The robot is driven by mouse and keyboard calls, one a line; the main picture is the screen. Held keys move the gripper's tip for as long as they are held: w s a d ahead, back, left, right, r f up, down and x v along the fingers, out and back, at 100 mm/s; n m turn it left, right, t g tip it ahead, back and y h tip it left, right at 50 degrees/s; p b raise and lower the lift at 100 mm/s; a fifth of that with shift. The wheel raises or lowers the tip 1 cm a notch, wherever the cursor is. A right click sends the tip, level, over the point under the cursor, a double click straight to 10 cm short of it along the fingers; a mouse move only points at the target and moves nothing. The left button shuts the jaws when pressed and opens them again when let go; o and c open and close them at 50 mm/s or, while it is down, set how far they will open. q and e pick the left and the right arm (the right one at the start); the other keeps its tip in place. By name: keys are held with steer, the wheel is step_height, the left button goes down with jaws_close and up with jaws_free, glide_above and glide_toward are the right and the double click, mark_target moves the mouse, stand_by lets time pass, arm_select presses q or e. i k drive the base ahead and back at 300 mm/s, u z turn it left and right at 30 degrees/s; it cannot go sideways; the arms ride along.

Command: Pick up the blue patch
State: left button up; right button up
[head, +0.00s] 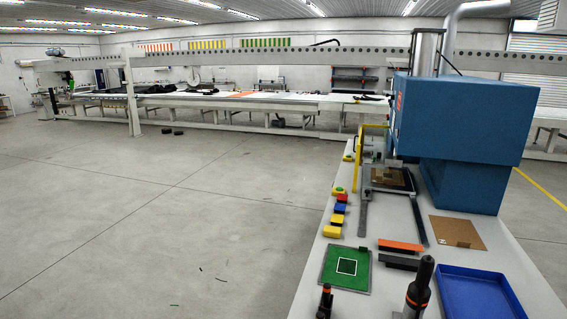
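A small blue piece (340,209), which looks like the blue patch, lies on the left edge of the pale worktable (305,291). It sits in a row of small coloured pieces, between a red piece (342,198) and a yellow piece (336,219). Nothing holds it.
A green square plate (360,283) lies at the near left, with an orange-topped dark bar (400,246) behind it. A blue tray (445,299) and brown board (459,233) are on the right. A large blue machine (458,120) stands behind. The floor at left is mostly clear.

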mark_target(338, 207)
steer(key=u, duration=1.8)
steer(key=i, duration=1.75)
steer(key=z, duration=1.5)
steer(key=i, duration=1.9)
steer(key=z, duration=1.15)
steer(key=i, duration=0.9)
